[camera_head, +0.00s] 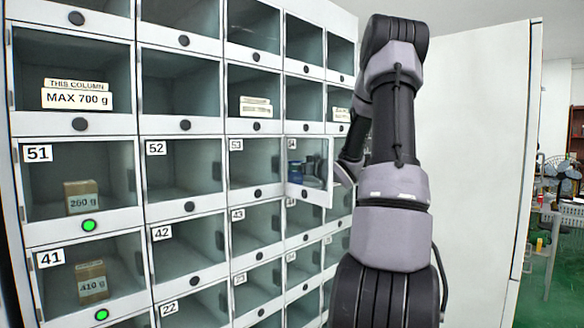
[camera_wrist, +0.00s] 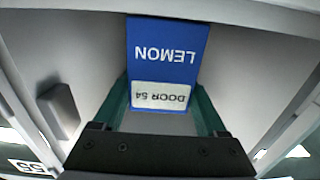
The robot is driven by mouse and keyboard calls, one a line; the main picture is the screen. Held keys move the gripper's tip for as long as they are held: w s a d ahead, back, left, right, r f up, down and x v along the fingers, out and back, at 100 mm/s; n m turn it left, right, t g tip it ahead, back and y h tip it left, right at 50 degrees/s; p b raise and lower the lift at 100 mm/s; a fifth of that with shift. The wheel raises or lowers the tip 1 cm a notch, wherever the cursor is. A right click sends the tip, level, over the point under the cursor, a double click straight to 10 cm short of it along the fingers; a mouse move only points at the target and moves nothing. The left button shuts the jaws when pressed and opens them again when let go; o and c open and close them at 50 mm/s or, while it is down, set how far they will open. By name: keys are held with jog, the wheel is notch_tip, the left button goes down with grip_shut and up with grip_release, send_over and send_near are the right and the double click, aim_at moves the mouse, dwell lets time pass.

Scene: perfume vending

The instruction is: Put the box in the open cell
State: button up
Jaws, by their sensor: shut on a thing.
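A blue box (camera_wrist: 168,50) with the word LEMON and a white label reading DOOR 54 is between the green fingers of my gripper (camera_wrist: 163,100) in the wrist view. My gripper is shut on it. Pale walls surround the box there. In the head view, cell 54 has its clear door (camera_head: 318,190) swung open. The blue box also shows small in the head view (camera_head: 295,171), behind the clear door. My arm reaches in from the right. Whether the box touches the cell floor cannot be told.
Cells 51 (camera_head: 50,180) and 41 (camera_head: 50,280) hold brown boxes and have green lights. Cells 52 (camera_head: 185,175) and 42 (camera_head: 185,245) look empty behind shut doors. A plain white panel (camera_head: 480,150) stands right of my arm.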

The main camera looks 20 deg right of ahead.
jog(key=shift+f, duration=0.15)
jog(key=o, duration=1.4)
jog(key=shift+r, duration=0.2)
jog(key=v, duration=1.2)
